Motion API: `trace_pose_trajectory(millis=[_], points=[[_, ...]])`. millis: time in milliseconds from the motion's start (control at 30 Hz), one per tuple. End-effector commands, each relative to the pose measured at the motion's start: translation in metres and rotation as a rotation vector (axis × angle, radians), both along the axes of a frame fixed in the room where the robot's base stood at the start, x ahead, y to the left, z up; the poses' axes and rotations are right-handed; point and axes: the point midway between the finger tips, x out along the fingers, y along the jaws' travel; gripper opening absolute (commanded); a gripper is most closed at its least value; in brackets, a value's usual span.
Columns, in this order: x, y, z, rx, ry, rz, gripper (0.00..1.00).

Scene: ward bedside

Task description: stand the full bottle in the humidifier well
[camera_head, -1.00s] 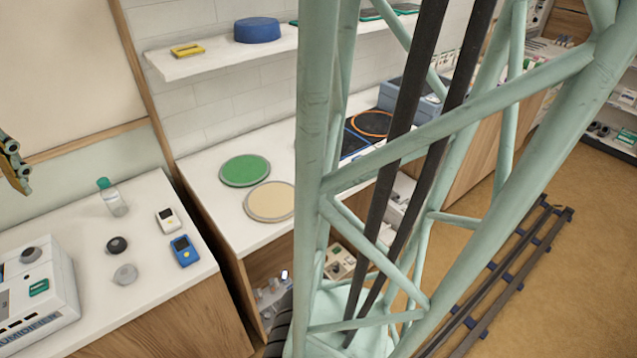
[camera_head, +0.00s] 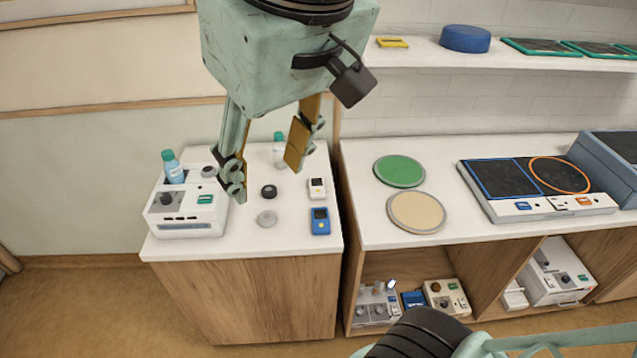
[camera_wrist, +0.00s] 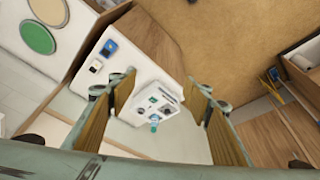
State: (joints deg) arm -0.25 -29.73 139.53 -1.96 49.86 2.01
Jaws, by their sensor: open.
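The white humidifier (camera_head: 170,223) stands at the left of the bedside cabinet. A blue-filled bottle (camera_head: 175,173) with a teal cap stands upright at its well, its lower end hidden by the housing. A second, clear bottle (camera_head: 280,156) with a green cap stands at the cabinet's back, partly covered by my gripper; it looks empty. My gripper (camera_head: 266,168) is open and empty, above the cabinet in the picture, right of the humidifier. In the wrist view the humidifier (camera_wrist: 148,106) and the teal cap (camera_wrist: 155,119) show between the spread fingers (camera_wrist: 158,105), some distance beyond them.
A dark knob (camera_head: 269,191), a clear lid (camera_head: 267,218), a white device (camera_head: 317,188) and a blue device (camera_head: 320,221) lie on the cabinet (camera_head: 240,243). The counter to the right holds a green disc (camera_head: 400,171) and a beige disc (camera_head: 416,212).

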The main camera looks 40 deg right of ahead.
Motion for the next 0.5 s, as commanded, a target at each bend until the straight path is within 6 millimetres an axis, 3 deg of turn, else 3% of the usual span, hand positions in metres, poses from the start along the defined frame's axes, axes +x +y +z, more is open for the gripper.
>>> trace_pose_trajectory(millis=[33,133,500], points=[[-0.025,0.004,-0.014,0.018,0.011,-0.004,0.46],[-0.038,0.006,-0.017,0.021,0.012,0.003,0.46],[-0.051,0.007,-0.022,0.023,0.021,0.010,0.46]])
